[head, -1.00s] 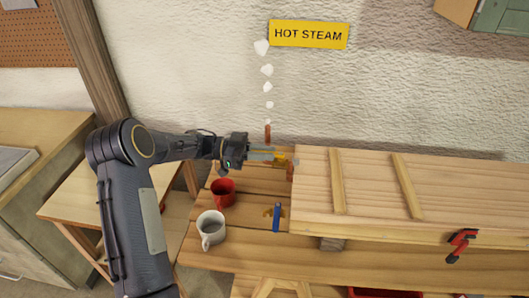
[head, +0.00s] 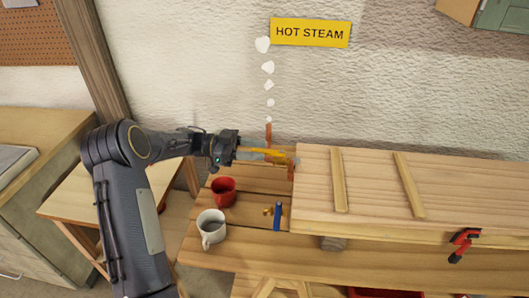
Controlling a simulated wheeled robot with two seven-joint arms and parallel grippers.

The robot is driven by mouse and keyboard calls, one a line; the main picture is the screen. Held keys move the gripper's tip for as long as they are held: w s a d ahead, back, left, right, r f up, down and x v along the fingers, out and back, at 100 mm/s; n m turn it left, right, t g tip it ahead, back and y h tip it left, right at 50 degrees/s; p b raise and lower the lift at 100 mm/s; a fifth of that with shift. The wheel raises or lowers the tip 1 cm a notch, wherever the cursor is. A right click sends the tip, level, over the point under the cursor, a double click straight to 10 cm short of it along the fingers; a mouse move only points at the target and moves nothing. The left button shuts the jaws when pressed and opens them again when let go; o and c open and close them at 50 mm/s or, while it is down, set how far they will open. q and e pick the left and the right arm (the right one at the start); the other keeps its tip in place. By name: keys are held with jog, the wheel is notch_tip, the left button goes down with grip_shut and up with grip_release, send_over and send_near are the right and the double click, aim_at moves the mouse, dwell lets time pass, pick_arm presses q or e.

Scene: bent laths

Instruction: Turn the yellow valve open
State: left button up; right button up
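The yellow valve (head: 271,152) is at the back of the workbench, beside the left end of the long wooden box. Its yellow lever shows as a long strip lying roughly left to right, below an upright copper pipe (head: 268,133). My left gripper (head: 270,157) reaches in from the left, with its grey fingers at the lever and partly overlapping it. I cannot tell whether the fingers are closed on the lever. White puffs (head: 268,67) rise above the pipe, under a yellow "HOT STEAM" sign (head: 310,33). My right gripper is not in view.
A blue-handled brass valve (head: 277,216) stands nearer the front. A red mug (head: 223,191) and a white mug (head: 211,228) stand to its left. The wooden box (head: 375,180) fills the right of the bench. A red clamp (head: 463,244) is on its front.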

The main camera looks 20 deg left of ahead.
pick_arm(q)
jog(key=v, duration=0.4)
jog(key=shift+s+a+b, duration=0.1)
jog(key=shift+a+b, duration=0.25)
jog(key=shift+b, duration=0.05)
